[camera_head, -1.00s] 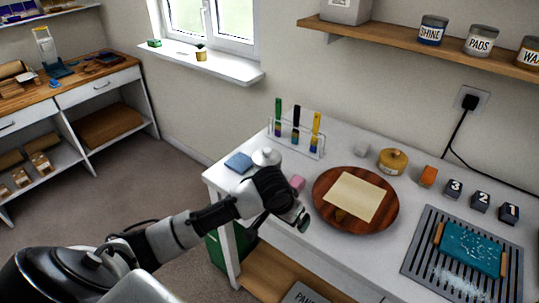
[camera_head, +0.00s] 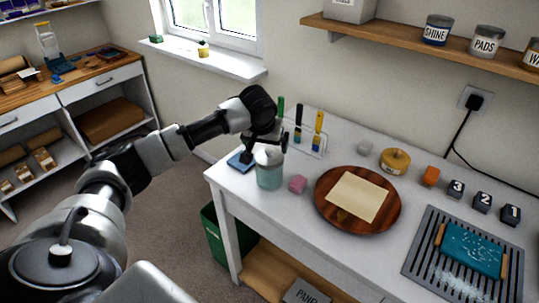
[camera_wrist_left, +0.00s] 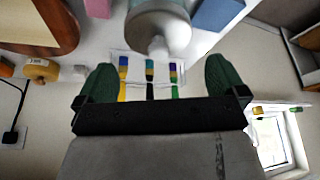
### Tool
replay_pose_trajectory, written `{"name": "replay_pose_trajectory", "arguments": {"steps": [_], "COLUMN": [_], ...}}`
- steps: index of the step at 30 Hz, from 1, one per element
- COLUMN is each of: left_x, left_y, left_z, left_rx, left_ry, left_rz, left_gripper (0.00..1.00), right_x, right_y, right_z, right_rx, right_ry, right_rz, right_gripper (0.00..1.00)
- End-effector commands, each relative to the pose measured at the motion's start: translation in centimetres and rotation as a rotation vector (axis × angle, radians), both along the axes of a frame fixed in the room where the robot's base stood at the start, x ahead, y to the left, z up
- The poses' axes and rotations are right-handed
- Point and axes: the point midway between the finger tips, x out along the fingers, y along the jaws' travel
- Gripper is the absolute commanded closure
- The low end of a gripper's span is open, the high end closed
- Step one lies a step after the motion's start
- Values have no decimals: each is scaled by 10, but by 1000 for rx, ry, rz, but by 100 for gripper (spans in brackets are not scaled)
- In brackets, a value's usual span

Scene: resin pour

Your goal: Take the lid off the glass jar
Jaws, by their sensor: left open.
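The glass jar (camera_head: 269,177) stands upright near the left end of the white table, with pale green contents. Its pale lid (camera_head: 268,156) sits on top and is partly hidden by my gripper. My left gripper (camera_head: 264,149) is open and empty, just above and behind the lid in the head view. In the left wrist view, the jar (camera_wrist_left: 158,18) and the lid's knob (camera_wrist_left: 158,46) lie beyond the open green fingertips (camera_wrist_left: 158,78), roughly centred between them. No contact with the knob shows. My right gripper is not in view.
A rack with several coloured tools (camera_head: 318,140) stands behind the jar. A blue block (camera_head: 238,161) and a pink block (camera_head: 298,184) lie close to it. A round wooden board (camera_head: 327,211) with a cream sheet (camera_head: 358,197) is to the right.

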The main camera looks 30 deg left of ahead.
Motion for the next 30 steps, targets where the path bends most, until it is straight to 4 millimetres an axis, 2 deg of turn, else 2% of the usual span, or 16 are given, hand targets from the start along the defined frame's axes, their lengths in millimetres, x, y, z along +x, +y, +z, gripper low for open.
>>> {"name": "replay_pose_trajectory", "arguments": {"steps": [5,10,15,22,23,28,30], "left_x": [6,20,25,26,26,26,26], "left_y": [2,4,6,6,6,6,7], "left_z": [-10,-30,-49,-51,-51,-51,-51], "left_rx": [0,1,1,1,1,2,2], "left_ry": [1,2,0,-1,-1,0,0], "left_rz": [1,1,-1,-2,-2,-1,-1], "left_gripper": [0,0,0,0,2,28,31], "right_x": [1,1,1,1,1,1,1], "right_y": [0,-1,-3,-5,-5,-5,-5], "right_z": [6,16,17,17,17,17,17], "right_rx": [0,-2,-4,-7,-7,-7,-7], "right_ry": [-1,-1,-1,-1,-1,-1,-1], "right_rz": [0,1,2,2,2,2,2], "right_gripper": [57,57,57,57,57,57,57]}}
